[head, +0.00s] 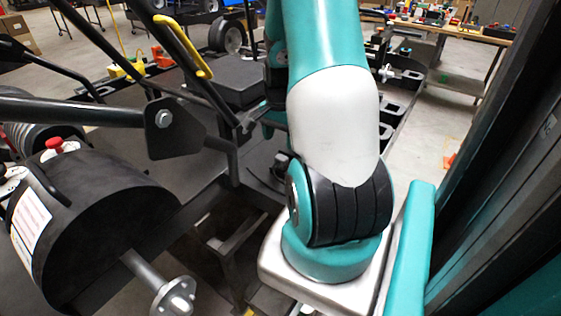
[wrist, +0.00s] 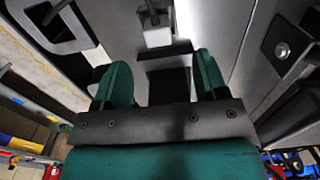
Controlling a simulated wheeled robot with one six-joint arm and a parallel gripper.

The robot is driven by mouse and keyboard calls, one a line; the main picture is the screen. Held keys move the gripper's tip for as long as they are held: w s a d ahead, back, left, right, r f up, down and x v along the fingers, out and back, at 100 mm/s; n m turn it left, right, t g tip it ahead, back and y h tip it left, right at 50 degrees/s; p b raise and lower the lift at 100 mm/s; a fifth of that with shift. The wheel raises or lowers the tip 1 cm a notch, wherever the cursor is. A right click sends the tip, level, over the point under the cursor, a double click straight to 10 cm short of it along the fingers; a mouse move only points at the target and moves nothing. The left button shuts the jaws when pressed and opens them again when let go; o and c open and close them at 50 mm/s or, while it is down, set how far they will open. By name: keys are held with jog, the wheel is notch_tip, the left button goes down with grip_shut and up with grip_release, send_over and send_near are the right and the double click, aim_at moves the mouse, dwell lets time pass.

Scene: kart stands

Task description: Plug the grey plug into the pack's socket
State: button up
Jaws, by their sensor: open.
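In the wrist view my gripper (wrist: 163,72) is open, with its two teal fingers apart. A dark block (wrist: 168,86) lies in the gap between them; I cannot tell whether the fingers touch it. Just beyond the fingertips is a small light grey block (wrist: 158,37) with a dark end, which may be the grey plug. In the head view my arm hides the gripper and whatever is at it. A black box (head: 236,80), possibly the pack, sits on the kart's deck left of my arm. I cannot make out its socket.
A dark kart frame with bars (head: 70,110) fills the left of the head view. A black drum (head: 90,225) stands at the front left. A yellow-gripped lever (head: 185,45) rises near the box. A workbench (head: 470,32) stands far back, with open floor before it.

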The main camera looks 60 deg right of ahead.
aim_at(281, 157)
notch_tip(281, 157, down, 8)
jog(key=shift+s+d+r+p, duration=0.15)
jog(key=shift+r+p, duration=0.1)
jog(key=shift+p, duration=0.5)
jog(key=c, duration=1)
